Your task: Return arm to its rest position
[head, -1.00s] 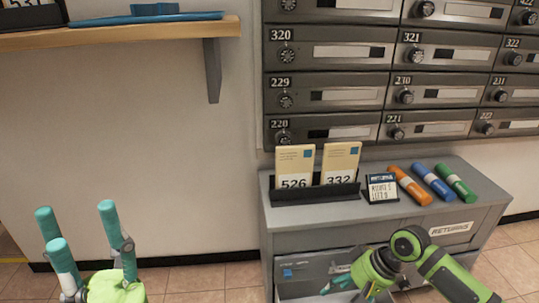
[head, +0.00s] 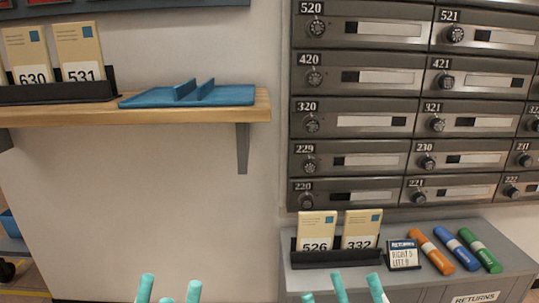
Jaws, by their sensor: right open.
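My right gripper (head: 345,290) shows at the bottom edge, in front of the grey returns cabinet (head: 425,292). Only its teal fingertips are in view; they point up, stand apart and hold nothing visible. My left gripper (head: 169,290) shows at the bottom left-centre, against the bare wall. Its teal fingertips also point up and are spread, with nothing visible between them. The rest of both arms is below the picture.
On the cabinet are a black holder with cards 526 (head: 317,231) and 332 (head: 361,229), a small sign (head: 403,254) and orange, blue and green tubes (head: 431,250). Mailboxes (head: 370,120) fill the right wall. A wooden shelf (head: 190,113) holds a blue tray (head: 228,96) and cards.

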